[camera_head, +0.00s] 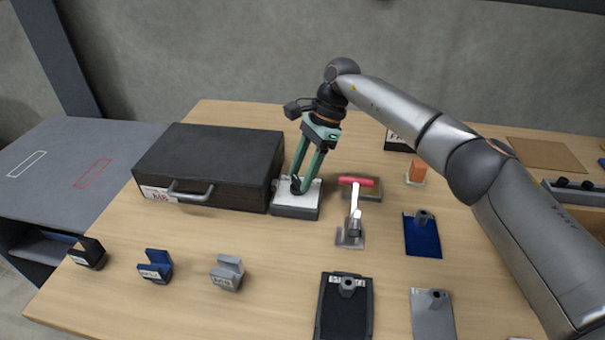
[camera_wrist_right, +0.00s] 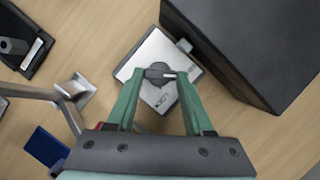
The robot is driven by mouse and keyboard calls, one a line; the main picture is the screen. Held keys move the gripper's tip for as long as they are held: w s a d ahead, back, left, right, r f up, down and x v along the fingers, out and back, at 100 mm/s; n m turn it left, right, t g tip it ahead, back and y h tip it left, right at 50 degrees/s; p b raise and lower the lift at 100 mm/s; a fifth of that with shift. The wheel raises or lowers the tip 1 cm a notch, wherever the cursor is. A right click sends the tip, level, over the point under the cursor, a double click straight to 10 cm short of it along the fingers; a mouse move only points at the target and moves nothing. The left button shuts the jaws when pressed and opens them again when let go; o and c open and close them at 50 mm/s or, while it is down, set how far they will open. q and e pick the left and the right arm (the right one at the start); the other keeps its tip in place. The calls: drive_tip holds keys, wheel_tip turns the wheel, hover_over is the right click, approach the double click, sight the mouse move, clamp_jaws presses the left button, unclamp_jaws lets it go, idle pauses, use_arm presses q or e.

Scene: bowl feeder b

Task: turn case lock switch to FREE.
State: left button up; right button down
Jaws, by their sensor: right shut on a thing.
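The lock switch is a dark round knob (camera_wrist_right: 158,71) on a pale square plate (camera_wrist_right: 143,55), on a grey box (camera_head: 296,210) beside the black case (camera_head: 215,155). My right gripper (camera_head: 298,186) points down with its green fingers shut on the knob, one on each side; the right wrist view shows it too (camera_wrist_right: 160,77). A pale mark on the knob faces right in the wrist view. Small lettering on the plate is too blurred to read surely. My left gripper is in neither view.
A toggle clamp with a red handle (camera_head: 356,181) stands close right of the switch box. Several small holders, among them a blue one (camera_head: 155,266), line the table's front left. A blue plate (camera_head: 422,236) and a black one (camera_head: 343,310) lie at the front right.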

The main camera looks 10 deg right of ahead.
drive_tip(key=shift+w+n, duration=0.1)
drive_tip(key=shift+n, duration=0.7)
drive_tip(key=shift+g, duration=0.3)
drive_tip(key=shift+c, duration=1.4)
unclamp_jaws()
drive_tip(key=shift+r, duration=0.1)
drive_tip(key=p+v, duration=0.1)
drive_tip(key=v, duration=0.6)
